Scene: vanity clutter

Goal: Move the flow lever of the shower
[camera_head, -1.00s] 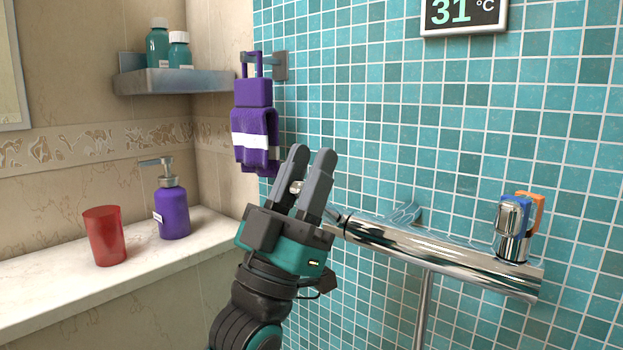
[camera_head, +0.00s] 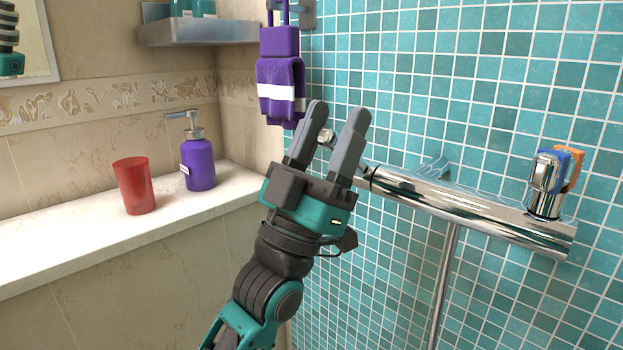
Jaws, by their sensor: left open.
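The chrome shower bar (camera_head: 470,208) is mounted on the teal tiled wall. The flow lever, with a round end (camera_head: 326,139), sticks out from the bar's left end. My left gripper (camera_head: 338,112) is open, its fingers pointing up. The lever's round end shows between the two fingers, nearer the left one; I cannot tell if they touch it. The right finger and gripper body hide part of the lever. My right gripper is not in view.
A chrome knob (camera_head: 544,188) with blue and orange marks is at the bar's right end. A purple towel (camera_head: 280,85) hangs behind my gripper. A red cup (camera_head: 134,187) and a purple soap dispenser (camera_head: 198,165) stand on the ledge (camera_head: 60,235). A pipe (camera_head: 443,285) runs down from the bar.

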